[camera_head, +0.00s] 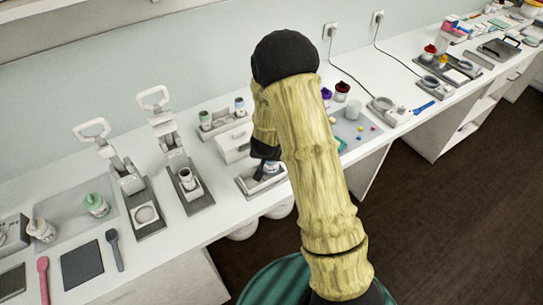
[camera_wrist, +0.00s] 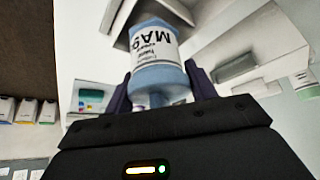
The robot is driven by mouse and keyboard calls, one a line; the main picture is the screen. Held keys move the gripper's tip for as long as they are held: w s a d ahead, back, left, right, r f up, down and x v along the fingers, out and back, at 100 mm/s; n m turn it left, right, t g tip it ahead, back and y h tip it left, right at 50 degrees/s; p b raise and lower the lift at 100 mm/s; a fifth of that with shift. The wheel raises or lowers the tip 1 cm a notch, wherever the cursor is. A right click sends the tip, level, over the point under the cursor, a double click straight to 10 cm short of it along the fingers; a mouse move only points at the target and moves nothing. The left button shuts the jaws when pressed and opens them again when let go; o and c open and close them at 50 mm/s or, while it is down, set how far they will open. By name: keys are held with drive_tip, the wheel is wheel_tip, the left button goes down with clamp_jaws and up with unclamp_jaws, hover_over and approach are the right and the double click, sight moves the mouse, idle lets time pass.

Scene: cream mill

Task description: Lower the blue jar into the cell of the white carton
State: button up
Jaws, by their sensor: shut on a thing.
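The blue jar (camera_wrist: 158,78) has a white label with dark print. In the wrist view it sits between the two dark purple fingers of my gripper (camera_wrist: 160,88), which is shut on it. A low whitish box (camera_head: 250,186), which looks like the white carton, lies under the jar there. In the wrist view, a pale box edge (camera_wrist: 113,20) with a dark recess overlaps the jar's far end. I cannot tell how deep the jar is in the cell.
A white box (camera_head: 232,146) stands just behind, with a rack of small jars (camera_head: 222,120) beyond it. A lever press (camera_head: 180,175) stands to the left. A grey mat (camera_head: 358,137) with small coloured pieces lies to the right. The counter's front edge is close.

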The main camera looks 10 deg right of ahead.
sight(272, 167)
drive_tip(key=shift+f+b, duration=1.05)
drive_tip(key=shift+f, duration=0.25)
drive_tip(key=shift+s+f+b, duration=0.6)
drive_tip(key=shift+f, duration=0.25)
idle(0.9)
drive_tip(key=o, duration=0.8)
drive_tip(key=shift+c, duration=0.2)
drive_tip(key=shift+o, duration=0.3)
drive_tip(key=r+p, duration=0.1)
drive_tip(key=w+r+p, duration=0.1)
drive_tip(key=shift+d+r+p, duration=0.15)
drive_tip(key=shift+r+p, duration=0.15)
drive_tip(key=shift+p, duration=0.1)
drive_tip(key=shift+r+p, duration=1.5)
drive_tip(key=shift+r, duration=0.4)
drive_tip(key=shift+w, duration=0.2)
